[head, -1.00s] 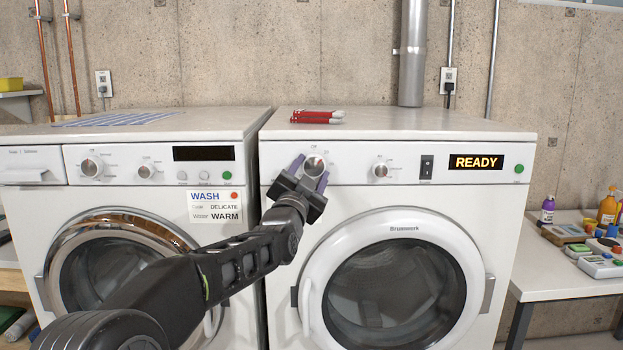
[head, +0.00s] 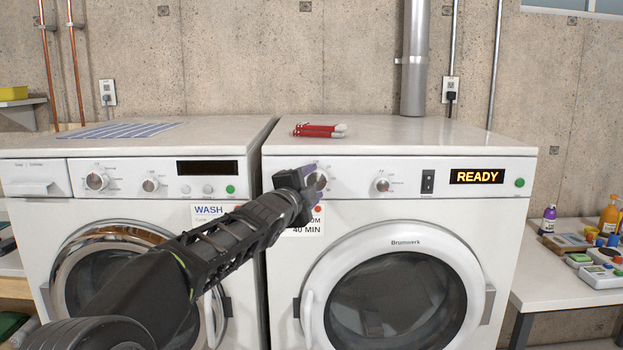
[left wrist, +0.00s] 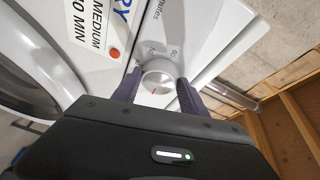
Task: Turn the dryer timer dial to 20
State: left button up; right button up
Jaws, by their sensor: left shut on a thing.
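The dryer's timer dial (head: 317,181) is a round silver knob at the left of the dryer's control panel. A red mark shows on the knob's face. My right gripper is in neither view.
The dryer display (head: 477,176) reads READY. A second knob (head: 382,185) and a switch (head: 428,181) sit further right. The washer (head: 120,180) stands left. Red-handled things (head: 320,130) lie on top.

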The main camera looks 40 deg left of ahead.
pick_arm(q)
jog(key=shift+f, duration=0.1)
dwell(0.3)
jog(key=o, duration=1.4)
jog(key=shift+c, duration=0.2)
jog(key=shift+s+d+b, duration=0.1)
jog(key=shift+s+b, duration=0.2)
jog(key=shift+s, duration=0.15)
jog(key=b+v, duration=0.2)
jog(key=v, duration=0.5)
jog(key=shift+w, duration=0.1)
